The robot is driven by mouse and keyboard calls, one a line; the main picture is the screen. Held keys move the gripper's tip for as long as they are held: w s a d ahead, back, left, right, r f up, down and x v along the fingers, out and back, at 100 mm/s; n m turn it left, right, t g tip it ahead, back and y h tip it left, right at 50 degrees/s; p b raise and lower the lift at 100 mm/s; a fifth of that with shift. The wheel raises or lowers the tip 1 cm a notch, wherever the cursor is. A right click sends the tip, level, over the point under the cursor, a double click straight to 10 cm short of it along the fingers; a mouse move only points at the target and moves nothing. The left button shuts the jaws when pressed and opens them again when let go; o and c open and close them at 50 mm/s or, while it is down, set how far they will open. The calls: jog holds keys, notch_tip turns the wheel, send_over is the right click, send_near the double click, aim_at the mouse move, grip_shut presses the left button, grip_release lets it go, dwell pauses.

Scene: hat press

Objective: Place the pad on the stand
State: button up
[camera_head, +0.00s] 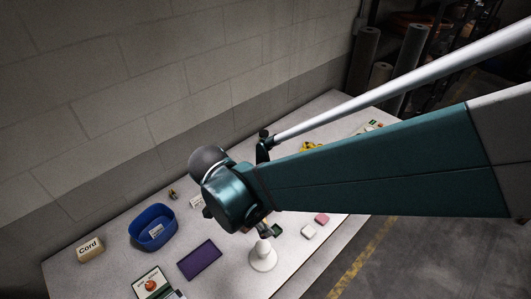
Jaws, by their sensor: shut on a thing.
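The stand (263,258) is white, with a round base and a narrower upright, near the table's front edge. My gripper (266,230) is just above the top of the stand and is mostly hidden by my arm. It is shut on a small dark green piece (277,231), which may be the pad. I cannot tell whether this piece touches the stand. A pink block (322,219) and a white block (308,231) lie on the table to the right of the stand. A flat purple rectangle (200,259) lies to its left.
A blue bin (153,228) and a box labelled "Cord" (90,249) stand on the left of the table (225,276). A card with a red-orange picture (152,284) lies at the front left. Yellow items (311,147) are at the back right. A block wall (150,90) runs behind.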

jog(key=shift+f, duration=0.1)
dwell(0.3)
jog(key=shift+f, duration=2.85)
send_over(263, 246)
jog(key=shift+f+b, duration=0.35)
jog(key=shift+f, duration=1.7)
jog(key=shift+f, duration=0.15)
jog(key=o, duration=0.9)
